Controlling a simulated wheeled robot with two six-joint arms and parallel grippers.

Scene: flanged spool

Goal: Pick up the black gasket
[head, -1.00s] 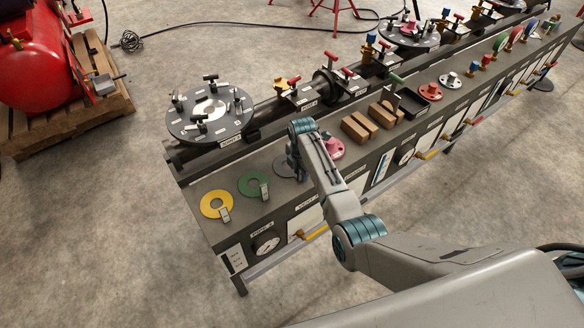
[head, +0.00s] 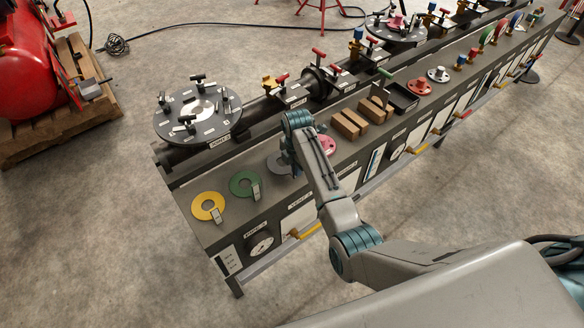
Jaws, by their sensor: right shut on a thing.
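The gasket I take for the black one is a dark grey ring (head: 278,163) at the front of the bench top, between a green ring gasket (head: 244,183) and a pinkish-red flanged part (head: 326,145). My right arm hides its right side. My right gripper (head: 293,162) is at that right side, pointing down and shut on it; the fingertips are mostly hidden behind my arm. I cannot tell whether the gasket is clear of the bench top. My left gripper is not in view.
A yellow ring gasket (head: 208,206) lies at the bench's near left end. A large round flange (head: 197,112) with clamps stands behind. Wooden blocks (head: 349,124) and a black tray (head: 401,98) sit to the right. A red tank (head: 30,75) on a pallet is far left.

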